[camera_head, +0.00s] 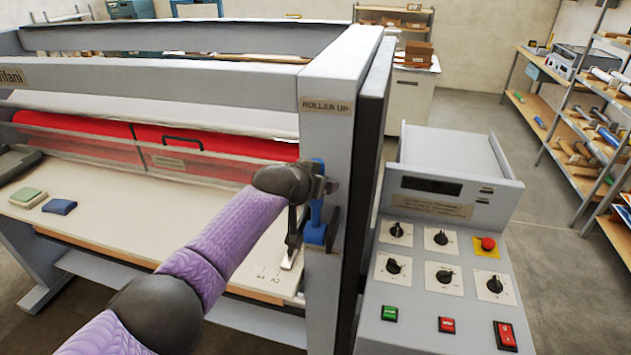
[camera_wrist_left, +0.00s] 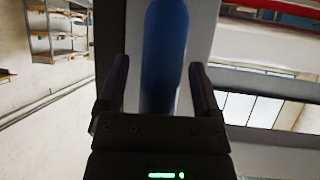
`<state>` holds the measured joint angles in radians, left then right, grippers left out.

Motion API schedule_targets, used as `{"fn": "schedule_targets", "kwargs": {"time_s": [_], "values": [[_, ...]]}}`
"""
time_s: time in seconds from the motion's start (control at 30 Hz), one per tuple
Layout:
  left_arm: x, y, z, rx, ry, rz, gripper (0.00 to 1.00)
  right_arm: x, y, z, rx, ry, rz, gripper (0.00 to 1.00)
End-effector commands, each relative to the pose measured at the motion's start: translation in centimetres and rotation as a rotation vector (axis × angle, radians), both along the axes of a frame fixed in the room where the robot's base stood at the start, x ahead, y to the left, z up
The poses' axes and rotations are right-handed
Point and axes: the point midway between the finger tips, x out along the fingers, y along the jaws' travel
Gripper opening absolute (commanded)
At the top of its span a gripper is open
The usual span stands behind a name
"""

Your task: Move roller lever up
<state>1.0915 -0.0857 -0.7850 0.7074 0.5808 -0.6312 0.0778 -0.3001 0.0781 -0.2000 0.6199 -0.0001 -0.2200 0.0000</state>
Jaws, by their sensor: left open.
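The blue roller lever (camera_head: 317,209) is on the grey front post of the laminator, below the "ROLLER UP" label (camera_head: 326,106). My left arm reaches in from the left, and my left gripper (camera_head: 318,187) is at the lever, partly hiding it. In the left wrist view the blue lever (camera_wrist_left: 166,50) stands between the two dark fingers of my left gripper (camera_wrist_left: 160,85), with a gap on each side. The fingers are open. The red roller (camera_head: 90,128) lies behind a clear guard to the left of the post. My right gripper is not in view.
A control panel (camera_head: 445,270) with knobs and coloured buttons stands right of the post. The white feed table (camera_head: 130,222) holds a green and a blue block at left. Shelves (camera_head: 590,130) line the right side, with open floor before them.

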Motion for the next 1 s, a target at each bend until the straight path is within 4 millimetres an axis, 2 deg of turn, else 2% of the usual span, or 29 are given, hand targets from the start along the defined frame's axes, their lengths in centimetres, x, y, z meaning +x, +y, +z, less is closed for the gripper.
{"fn": "schedule_targets", "kwargs": {"time_s": [0.17,0.3,0.7,1.0], "values": [[-0.6,0.4,0.7,-0.001,0.001,-0.002,0.83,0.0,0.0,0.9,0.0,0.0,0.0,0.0],[-2.0,1.1,1.8,-0.001,-0.002,-0.001,0.83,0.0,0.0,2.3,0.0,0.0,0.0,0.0],[-6.8,3.8,4.7,-0.001,0.0,0.001,0.83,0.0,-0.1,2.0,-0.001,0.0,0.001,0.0],[-7.4,4.1,5.2,0.001,0.001,0.001,0.83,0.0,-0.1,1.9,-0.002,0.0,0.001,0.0]]}}
